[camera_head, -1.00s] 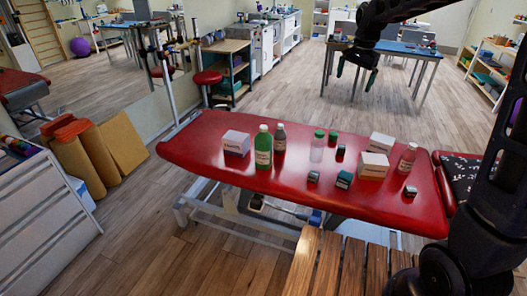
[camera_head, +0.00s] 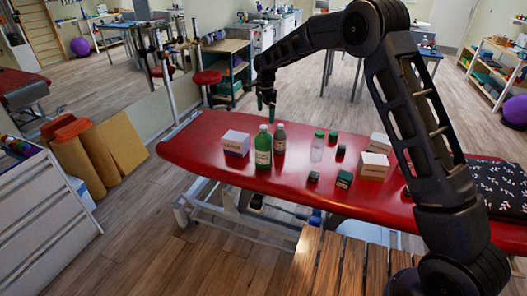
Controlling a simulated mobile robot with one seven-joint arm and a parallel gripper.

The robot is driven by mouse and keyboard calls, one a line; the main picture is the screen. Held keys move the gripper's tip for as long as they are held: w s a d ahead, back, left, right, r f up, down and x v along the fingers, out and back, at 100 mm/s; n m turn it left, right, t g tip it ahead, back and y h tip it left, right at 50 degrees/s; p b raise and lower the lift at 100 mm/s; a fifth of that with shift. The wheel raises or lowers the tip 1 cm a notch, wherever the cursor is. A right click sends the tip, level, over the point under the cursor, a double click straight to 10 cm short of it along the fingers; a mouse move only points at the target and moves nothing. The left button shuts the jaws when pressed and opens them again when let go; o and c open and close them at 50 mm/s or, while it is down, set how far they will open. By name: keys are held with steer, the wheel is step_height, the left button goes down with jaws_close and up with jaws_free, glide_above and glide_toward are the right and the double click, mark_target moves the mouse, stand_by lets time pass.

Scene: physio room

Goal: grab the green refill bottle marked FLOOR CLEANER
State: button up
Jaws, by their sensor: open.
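The label's words are too small to read. My gripper (camera_head: 266,102) hangs above and slightly beyond the green bottle in the picture, fingers pointing down. It is apart from the bottle and holds nothing that I can see.
A white box (camera_head: 236,143) stands left of the green bottle. To the right are a clear bottle (camera_head: 317,148), small dark items (camera_head: 344,179) and stacked white boxes (camera_head: 374,165). A slatted wooden bench (camera_head: 330,262) is in front. My arm hides the table's right part.

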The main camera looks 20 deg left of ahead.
mark_target(264, 133)
steer(key=shift+s+a+f, duration=0.15)
steer(key=shift+a+f, duration=0.25)
steer(key=shift+f, duration=5.35)
steer(key=shift+r, duration=0.1)
steer(key=c, duration=2)
